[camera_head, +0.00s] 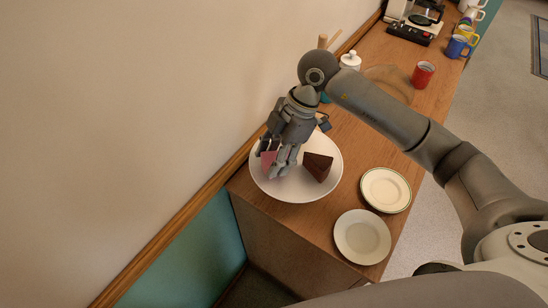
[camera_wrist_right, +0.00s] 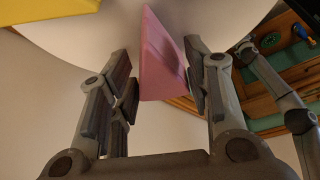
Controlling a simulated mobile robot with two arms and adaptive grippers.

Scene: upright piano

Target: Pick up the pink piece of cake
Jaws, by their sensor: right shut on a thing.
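The pink piece of cake (camera_head: 268,159) is at the left side of a large white plate (camera_head: 318,190), partly hidden by my right gripper. My right gripper (camera_head: 279,166) reaches down over the plate and is shut on the pink cake. In the right wrist view the pink wedge (camera_wrist_right: 162,62) stands between the two fingers (camera_wrist_right: 157,70), close to the right one. I cannot tell whether the cake still touches the plate. My left gripper is not in view.
A dark chocolate cake piece (camera_head: 317,166) sits on the same plate, right of my gripper. Two smaller plates (camera_head: 386,190) (camera_head: 362,237) lie to the right. A red mug (camera_head: 423,74), a white lidded jar (camera_head: 350,61) and a coffee machine (camera_head: 412,22) stand farther back. A wall runs along the left.

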